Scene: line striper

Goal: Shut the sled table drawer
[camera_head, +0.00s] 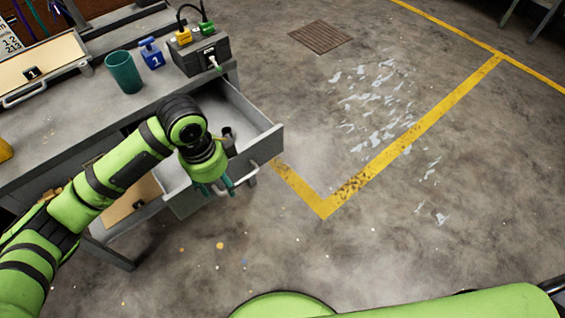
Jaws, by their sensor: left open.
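The grey drawer (268,144) stands pulled out from the grey work table (60,132), its front facing the lower right. A dark small object (227,133) shows inside it, partly hidden by my arm. A pale bar handle (246,178) sits on the drawer front. My left gripper (222,188) is in front of or over the drawer front, just left of the handle, fingers pointing down and apart with nothing seen between them. I cannot tell whether it touches the drawer. My arm hides part of the drawer. My right gripper is out of frame.
A teal cup (124,73), a blue tagged item (151,54) and a grey box (201,54) with yellow and green plugs stand on the table. The open floor (420,220) right of the drawer is clear, with yellow lines and a grate (320,37).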

